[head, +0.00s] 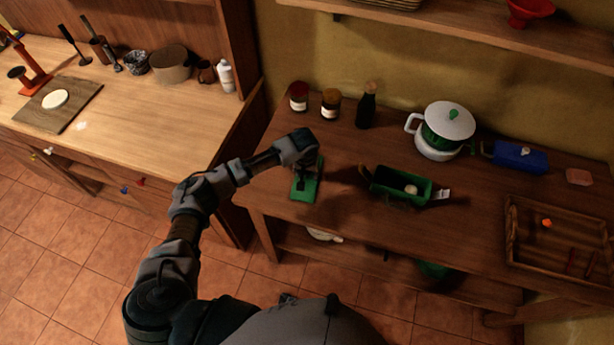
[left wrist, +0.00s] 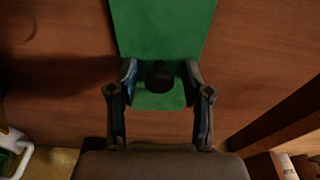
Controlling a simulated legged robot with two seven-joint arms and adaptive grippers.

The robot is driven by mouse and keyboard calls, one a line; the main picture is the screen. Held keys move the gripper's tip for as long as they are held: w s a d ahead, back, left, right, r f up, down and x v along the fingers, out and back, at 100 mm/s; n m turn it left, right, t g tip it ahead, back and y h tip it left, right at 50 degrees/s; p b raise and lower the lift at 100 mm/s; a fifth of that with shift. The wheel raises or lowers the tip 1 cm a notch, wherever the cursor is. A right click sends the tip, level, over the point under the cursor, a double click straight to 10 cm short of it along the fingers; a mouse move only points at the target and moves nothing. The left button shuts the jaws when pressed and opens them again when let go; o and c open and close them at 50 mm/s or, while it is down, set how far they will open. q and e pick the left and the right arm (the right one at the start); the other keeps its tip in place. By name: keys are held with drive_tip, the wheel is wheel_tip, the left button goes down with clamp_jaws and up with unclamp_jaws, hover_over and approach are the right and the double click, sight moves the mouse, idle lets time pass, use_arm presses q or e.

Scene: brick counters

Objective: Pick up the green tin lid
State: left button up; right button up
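The green tin lid (head: 308,190) lies on the wooden counter, left of the open green tin. It is a flat green rectangle, and in the left wrist view the lid (left wrist: 160,30) has a dark round knob (left wrist: 159,77) near its closer end. My left gripper (head: 303,178) is over the lid and hides part of it. In the left wrist view my left gripper (left wrist: 160,78) is open, one finger on each side of the knob, with visible gaps between. My right gripper is not in view.
The green tin (head: 385,190) holds a pale round thing. Behind stand two jars (head: 330,104), a dark bottle (head: 366,108) and a white-lidded pot (head: 440,130). A blue box (head: 518,158) and a wooden tray (head: 530,262) are at right. Counter between lid and jars is clear.

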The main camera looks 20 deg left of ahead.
use_arm(q)
drive_tip(key=shift+s+f, duration=0.1)
drive_tip(key=shift+f, duration=0.05)
clamp_jaws()
